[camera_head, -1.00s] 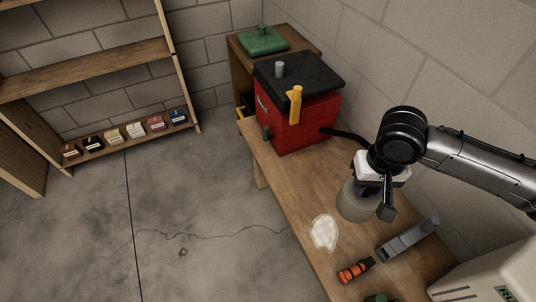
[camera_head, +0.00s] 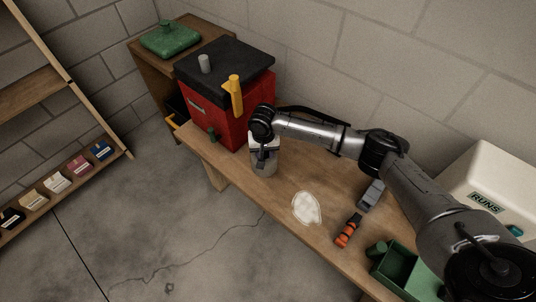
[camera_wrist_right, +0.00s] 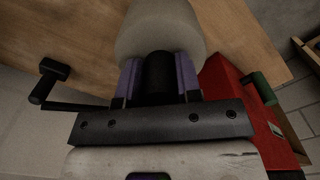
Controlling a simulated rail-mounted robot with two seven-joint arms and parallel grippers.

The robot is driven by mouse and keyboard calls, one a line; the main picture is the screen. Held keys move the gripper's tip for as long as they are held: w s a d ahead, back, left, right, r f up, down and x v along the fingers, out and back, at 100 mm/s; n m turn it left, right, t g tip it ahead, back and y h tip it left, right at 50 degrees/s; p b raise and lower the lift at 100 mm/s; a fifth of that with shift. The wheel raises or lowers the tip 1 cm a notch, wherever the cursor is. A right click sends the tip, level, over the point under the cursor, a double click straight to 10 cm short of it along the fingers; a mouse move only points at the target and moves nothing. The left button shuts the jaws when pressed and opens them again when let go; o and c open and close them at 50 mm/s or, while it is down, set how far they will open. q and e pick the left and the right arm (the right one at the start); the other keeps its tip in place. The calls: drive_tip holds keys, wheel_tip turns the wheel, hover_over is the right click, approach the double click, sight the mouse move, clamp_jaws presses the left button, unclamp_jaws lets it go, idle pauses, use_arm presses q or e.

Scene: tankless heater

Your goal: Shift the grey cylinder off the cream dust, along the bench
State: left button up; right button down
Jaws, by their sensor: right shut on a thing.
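The grey cylinder (camera_head: 264,169) is upright at the bench's left part, close to the red box. My right gripper (camera_head: 264,153) is shut on its upper part, and the cylinder also shows between the fingers in the right wrist view (camera_wrist_right: 160,28). I cannot tell whether its base touches the bench (camera_head: 330,178). The cream dust (camera_head: 306,208) lies as a pale patch near the bench's front edge, to the right of the cylinder and clear of it. My left gripper is not in view.
A red box (camera_head: 221,105) with a black lid and yellow handle stands just left of the cylinder. An orange-black tool (camera_head: 348,231), a grey tool (camera_head: 371,195), a green bin (camera_head: 405,270) and a cream machine (camera_head: 497,180) occupy the right end. Bench between cylinder and dust is bare.

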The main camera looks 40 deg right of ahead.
drive_tip(key=shift+s+d+f, duration=0.25)
drive_tip(key=shift+d+f, duration=0.45)
drive_tip(key=shift+f, duration=0.3)
drive_tip(key=shift+r+p, duration=0.15)
drive_tip(key=shift+p, duration=0.35)
drive_tip(key=shift+f, duration=1.45)
drive_tip(key=shift+f+b, duration=0.6)
drive_tip(key=shift+f, duration=1.1)
